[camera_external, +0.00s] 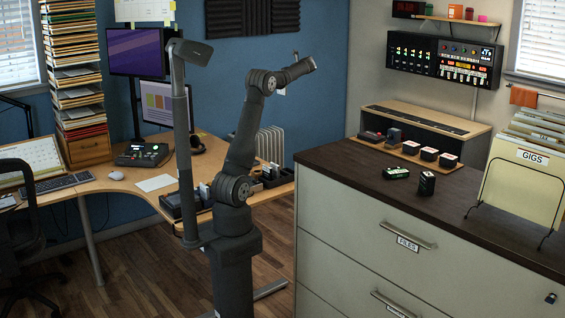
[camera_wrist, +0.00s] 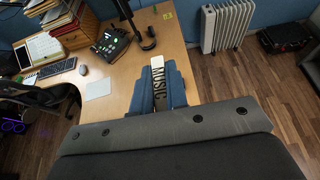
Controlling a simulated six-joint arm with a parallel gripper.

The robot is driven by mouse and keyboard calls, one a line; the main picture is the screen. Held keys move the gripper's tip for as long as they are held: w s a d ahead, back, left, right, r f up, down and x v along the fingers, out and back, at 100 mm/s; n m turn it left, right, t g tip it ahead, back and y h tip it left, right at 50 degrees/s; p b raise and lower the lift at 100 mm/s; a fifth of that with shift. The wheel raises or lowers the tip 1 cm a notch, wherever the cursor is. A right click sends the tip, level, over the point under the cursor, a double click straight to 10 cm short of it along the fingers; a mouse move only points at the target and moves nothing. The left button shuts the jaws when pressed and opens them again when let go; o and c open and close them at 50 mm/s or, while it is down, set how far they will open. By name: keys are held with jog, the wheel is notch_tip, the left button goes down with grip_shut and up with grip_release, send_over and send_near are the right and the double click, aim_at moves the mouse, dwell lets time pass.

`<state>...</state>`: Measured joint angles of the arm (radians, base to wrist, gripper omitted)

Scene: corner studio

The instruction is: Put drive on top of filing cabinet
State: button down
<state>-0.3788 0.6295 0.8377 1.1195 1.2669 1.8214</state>
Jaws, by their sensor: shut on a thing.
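The filing cabinet (camera_external: 350,225) is beige with a dark wood top and a FILES label, at the right of the external view. In the wrist view a slim drive (camera_wrist: 157,63), pale at its end and lettered MUSIC, sits between the blue-grey fingers of my gripper (camera_wrist: 158,88), which is shut on it. In the external view my arm is raised left of the cabinet, its wrist above the height of the cabinet top. The fingers are mostly hidden there behind the wrist. A small pale bit (camera_external: 282,92) shows below the wrist; I cannot tell whether it is the drive.
On the cabinet top are a small dark green-lit device (camera_external: 396,172), a black canister (camera_external: 427,183), a wooden tray (camera_external: 437,164) with several small items, and a GIGS folder rack (camera_external: 520,185). The top's near left part is clear. A desk (camera_external: 120,185) and radiator (camera_wrist: 229,28) stand beyond.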

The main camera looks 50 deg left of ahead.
jog(key=w+d+m+t+h, duration=0.1)
jog(key=w+d+m+t, duration=0.3)
jog(key=d, duration=0.9)
jog(key=w+d+m+t+h, duration=0.25)
jog(key=w+d, duration=0.35)
jog(key=d, duration=0.7)
jog(key=w+d+m+t+h, duration=0.1)
jog(key=w+d+m+t, duration=0.3)
jog(key=d, duration=0.9)
jog(key=d+f+m+t+h, duration=0.1)
jog(key=d+m+t+h, duration=0.2)
jog(key=d, duration=1.5)
jog(key=s+d+m+h, duration=0.2)
jog(key=s+d+h, duration=0.15)
jog(key=d, duration=0.65)
jog(key=s+d+m+h, duration=0.25)
jog(key=s+d, duration=0.25)
jog(key=d, duration=0.4)
jog(key=s+d+m+h, duration=0.2)
jog(key=s+d+h, duration=0.15)
jog(key=d, duration=0.65)
jog(key=s+d+m+g+h, duration=0.2)
jog(key=s+d+m+h, duration=0.15)
jog(key=s+d, duration=0.85)
jog(key=s+d+m+g+h, duration=0.2)
jog(key=s+d+m, duration=0.2)
jog(key=s+d, duration=0.75)
jog(key=w+a+f, duration=0.4)
jog(key=w+f, duration=0.6)
jog(key=f, duration=0.5)
